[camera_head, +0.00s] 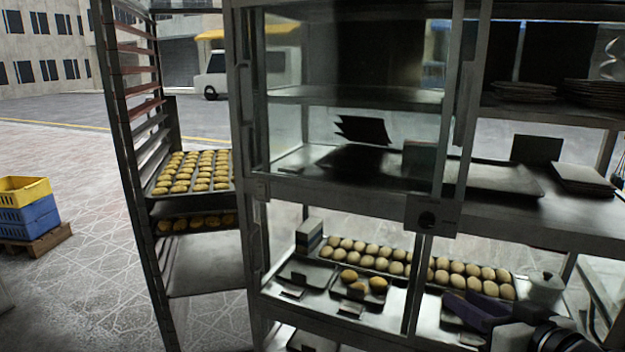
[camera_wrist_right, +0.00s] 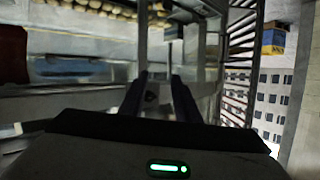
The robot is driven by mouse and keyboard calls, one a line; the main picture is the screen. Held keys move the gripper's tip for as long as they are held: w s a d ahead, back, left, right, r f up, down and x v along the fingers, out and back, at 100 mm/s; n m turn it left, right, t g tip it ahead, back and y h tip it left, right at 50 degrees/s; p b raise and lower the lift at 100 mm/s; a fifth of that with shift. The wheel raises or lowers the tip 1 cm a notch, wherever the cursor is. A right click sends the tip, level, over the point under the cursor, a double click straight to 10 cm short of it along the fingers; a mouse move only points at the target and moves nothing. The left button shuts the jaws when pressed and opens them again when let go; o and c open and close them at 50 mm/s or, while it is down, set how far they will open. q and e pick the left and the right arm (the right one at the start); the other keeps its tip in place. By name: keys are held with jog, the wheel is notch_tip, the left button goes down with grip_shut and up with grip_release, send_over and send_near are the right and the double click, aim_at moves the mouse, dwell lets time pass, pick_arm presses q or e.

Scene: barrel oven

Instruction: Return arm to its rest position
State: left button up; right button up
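My right gripper (camera_head: 464,301) is at the lower right of the head view, with bluish-purple fingers pointing left in front of the lower shelf of the glass cabinet (camera_head: 440,215). In the right wrist view its two dark fingers (camera_wrist_right: 160,92) stand apart with nothing seen between them. Part of my right arm shows at the lower right corner of the head view. I cannot tell how close the fingers are to the cabinet. My left gripper is not in view.
A tall rack (camera_head: 128,120) on the left holds trays of golden buns (camera_head: 193,172). The cabinet's lower shelf holds a tray of pale buns (camera_head: 370,256) and a small tray with a few buns (camera_head: 362,284).

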jog(key=s+a+f+g, duration=0.15)
jog(key=s+f, duration=0.25)
jog(key=f, duration=0.6)
jog(key=s+a+f+g, duration=0.15)
jog(key=s+f, duration=0.25)
jog(key=f, duration=0.5)
jog(key=s+a+f+g, duration=0.1)
jog(key=s+a+f, duration=0.2)
jog(key=s+f, duration=0.5)
jog(key=s+a+f+g+h, duration=0.1)
jog(key=s+a+f, duration=0.3)
jog(key=s+f, duration=0.4)
jog(key=shift+s+n, duration=0.3)
jog(key=shift+s, duration=0.8)
